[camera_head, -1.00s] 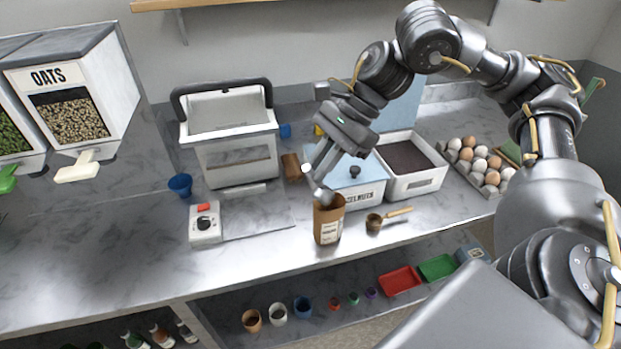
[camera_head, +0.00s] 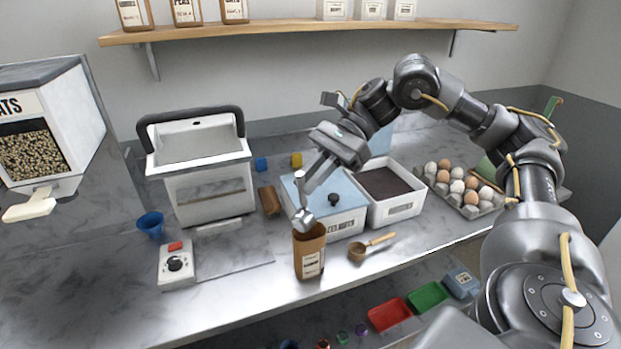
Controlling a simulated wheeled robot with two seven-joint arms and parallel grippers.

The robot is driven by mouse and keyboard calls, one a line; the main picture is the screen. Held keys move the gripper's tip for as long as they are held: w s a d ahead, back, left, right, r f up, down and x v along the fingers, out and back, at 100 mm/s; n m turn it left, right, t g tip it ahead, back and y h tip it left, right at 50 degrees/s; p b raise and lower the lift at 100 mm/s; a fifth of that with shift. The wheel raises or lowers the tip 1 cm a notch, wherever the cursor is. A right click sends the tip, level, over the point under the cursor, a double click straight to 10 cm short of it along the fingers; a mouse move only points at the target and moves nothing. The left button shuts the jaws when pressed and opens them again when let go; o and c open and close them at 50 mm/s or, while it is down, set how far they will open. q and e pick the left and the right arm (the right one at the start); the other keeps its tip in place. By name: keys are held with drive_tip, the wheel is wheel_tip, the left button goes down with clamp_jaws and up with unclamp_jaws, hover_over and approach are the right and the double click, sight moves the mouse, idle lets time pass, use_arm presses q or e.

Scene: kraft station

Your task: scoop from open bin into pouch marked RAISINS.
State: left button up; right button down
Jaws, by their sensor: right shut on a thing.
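The brown pouch (camera_head: 310,262) stands upright and open near the counter's front edge; its white label is too small to read. My right gripper (camera_head: 311,184) is above it, shut on a metal scoop (camera_head: 303,218). The scoop's head is at the pouch's mouth, near its left rim, with the handle rising steeply. I cannot tell whether the scoop holds anything or touches the pouch. The open white bin (camera_head: 401,211) with dark contents (camera_head: 385,183) stands behind and to the right. My left gripper is out of view.
A blue-lidded bin (camera_head: 345,193) stands between pouch and open bin. A wooden-handled scoop (camera_head: 358,251) lies right of the pouch. An egg tray (camera_head: 482,212) is far right. A sealer-like white machine (camera_head: 210,195), a switch box (camera_head: 175,264) and a blue cup (camera_head: 151,224) stand left.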

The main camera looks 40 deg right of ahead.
drive_tip(key=shift+r, duration=0.1)
idle(0.5)
drive_tip(key=shift+r+p, duration=1.65)
drive_tip(key=shift+r, duration=0.75)
